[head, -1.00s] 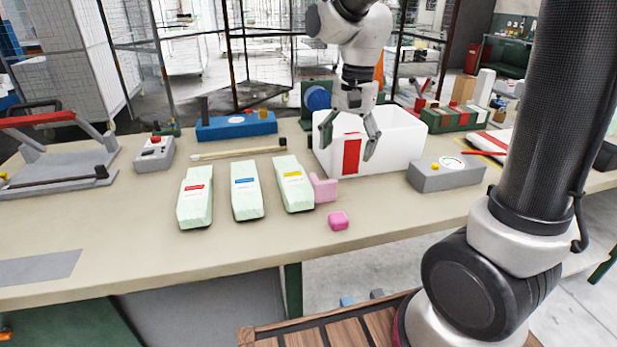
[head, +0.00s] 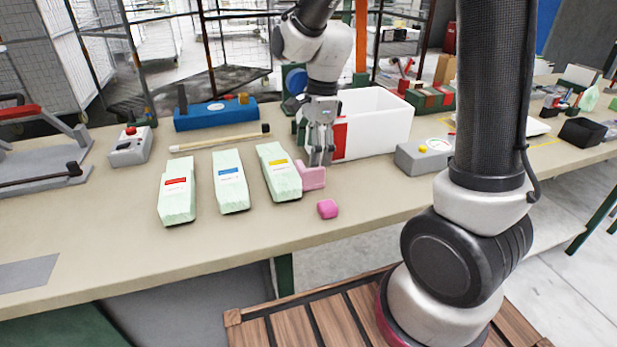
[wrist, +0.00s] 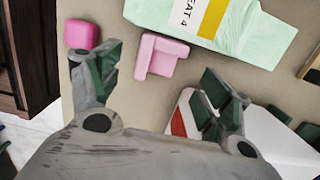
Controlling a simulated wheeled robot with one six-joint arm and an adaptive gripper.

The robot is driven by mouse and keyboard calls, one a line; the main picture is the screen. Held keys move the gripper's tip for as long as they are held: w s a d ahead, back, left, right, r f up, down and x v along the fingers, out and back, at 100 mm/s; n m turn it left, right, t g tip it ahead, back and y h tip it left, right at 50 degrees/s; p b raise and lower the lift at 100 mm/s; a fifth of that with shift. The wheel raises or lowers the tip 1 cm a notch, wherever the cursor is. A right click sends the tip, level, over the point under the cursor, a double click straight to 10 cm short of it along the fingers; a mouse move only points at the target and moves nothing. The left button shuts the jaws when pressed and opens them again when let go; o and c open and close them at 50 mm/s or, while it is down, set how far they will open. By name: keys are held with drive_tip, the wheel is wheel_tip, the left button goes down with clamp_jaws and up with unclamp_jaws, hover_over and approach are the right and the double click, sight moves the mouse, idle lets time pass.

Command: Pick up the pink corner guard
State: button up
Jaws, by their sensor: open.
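The pink corner guard (head: 312,177) is a light pink L-shaped piece on the bench, right beside the pale green bag with the yellow label (head: 280,175). In the wrist view the corner guard (wrist: 158,57) shows between the fingers and beyond their tips, close to the bag (wrist: 222,25). My gripper (head: 320,160) is open and empty, pointing down just above and behind the corner guard. I cannot tell the exact height gap. A smaller, brighter pink block (head: 327,209) lies nearer the bench's front edge; it also shows in the wrist view (wrist: 82,35).
A white bin (head: 375,125) with a red panel stands close behind and right of my gripper. A grey gauge box (head: 424,157) is to the right. Two more green bags (head: 230,182) (head: 176,190) stand left. The bench front is mostly clear.

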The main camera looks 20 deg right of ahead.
sight(310, 172)
drive_tip(key=f, duration=0.6)
drive_tip(key=shift+a+f, duration=0.4)
drive_tip(key=c, duration=0.9)
